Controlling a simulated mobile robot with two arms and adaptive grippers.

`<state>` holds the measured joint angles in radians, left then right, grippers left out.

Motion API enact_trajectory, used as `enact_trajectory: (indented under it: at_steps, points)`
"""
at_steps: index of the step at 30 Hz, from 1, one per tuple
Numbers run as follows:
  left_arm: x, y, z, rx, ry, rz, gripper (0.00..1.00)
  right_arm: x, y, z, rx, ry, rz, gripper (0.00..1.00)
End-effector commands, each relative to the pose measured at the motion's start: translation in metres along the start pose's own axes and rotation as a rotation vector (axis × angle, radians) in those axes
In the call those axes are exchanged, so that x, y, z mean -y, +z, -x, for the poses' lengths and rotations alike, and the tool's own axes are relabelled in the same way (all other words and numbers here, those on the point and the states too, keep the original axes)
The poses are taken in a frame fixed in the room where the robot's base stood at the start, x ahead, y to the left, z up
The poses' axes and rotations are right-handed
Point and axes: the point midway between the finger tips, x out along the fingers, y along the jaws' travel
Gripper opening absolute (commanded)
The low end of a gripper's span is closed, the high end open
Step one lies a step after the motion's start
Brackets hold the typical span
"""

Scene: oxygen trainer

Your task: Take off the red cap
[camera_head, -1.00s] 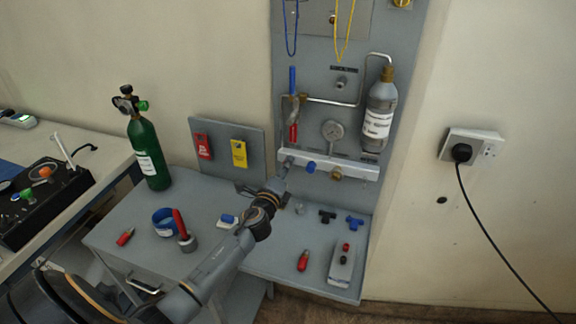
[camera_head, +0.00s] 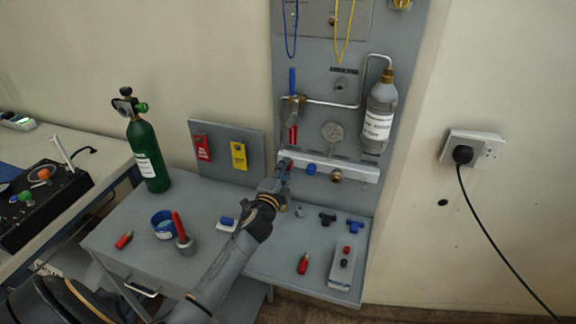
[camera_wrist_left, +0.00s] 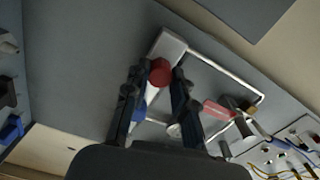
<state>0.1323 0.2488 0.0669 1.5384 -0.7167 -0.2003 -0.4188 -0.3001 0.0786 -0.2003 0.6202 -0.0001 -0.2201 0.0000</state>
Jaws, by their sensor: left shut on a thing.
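The red cap (camera_wrist_left: 159,72) sits between the fingertips of my left gripper (camera_wrist_left: 158,80) in the left wrist view. The fingers are shut on it from both sides. It is at one end of the white manifold bar (camera_wrist_left: 172,46). In the head view my left gripper (camera_head: 284,168) is at the left end of the manifold bar (camera_head: 340,166) on the grey panel; the cap is hidden there by the gripper. I cannot tell whether the cap still touches the bar. My right gripper is not in view.
A blue knob (camera_head: 311,169) and a brass fitting (camera_head: 336,175) sit along the bar. A red-handled valve (camera_head: 293,112), gauge (camera_head: 332,131) and grey bottle (camera_head: 379,117) are above. Several loose parts lie on the shelf below. A green cylinder (camera_head: 149,157) stands left.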

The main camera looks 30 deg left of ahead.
Motion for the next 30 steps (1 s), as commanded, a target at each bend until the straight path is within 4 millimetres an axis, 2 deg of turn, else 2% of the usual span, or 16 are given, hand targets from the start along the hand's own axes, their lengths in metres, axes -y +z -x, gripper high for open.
enact_trajectory:
  at_steps: [5, 11, 19, 25, 30]
  points:
    - [0.000, 0.000, 0.000, 0.000, 0.000, 0.002, 0.00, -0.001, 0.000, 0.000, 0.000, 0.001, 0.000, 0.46]
    - [0.000, -0.001, 0.000, 0.001, 0.001, 0.272, 0.00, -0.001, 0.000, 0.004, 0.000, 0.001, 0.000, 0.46]
    - [0.000, 0.000, 0.000, 0.001, 0.001, 0.303, 0.00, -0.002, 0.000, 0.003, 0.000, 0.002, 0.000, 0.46]
    - [0.001, 0.000, 0.000, 0.003, 0.002, 0.568, 0.00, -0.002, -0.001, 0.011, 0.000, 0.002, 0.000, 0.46]
    - [-0.001, 0.000, 0.001, 0.001, 0.002, 0.597, 0.00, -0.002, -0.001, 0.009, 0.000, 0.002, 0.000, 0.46]
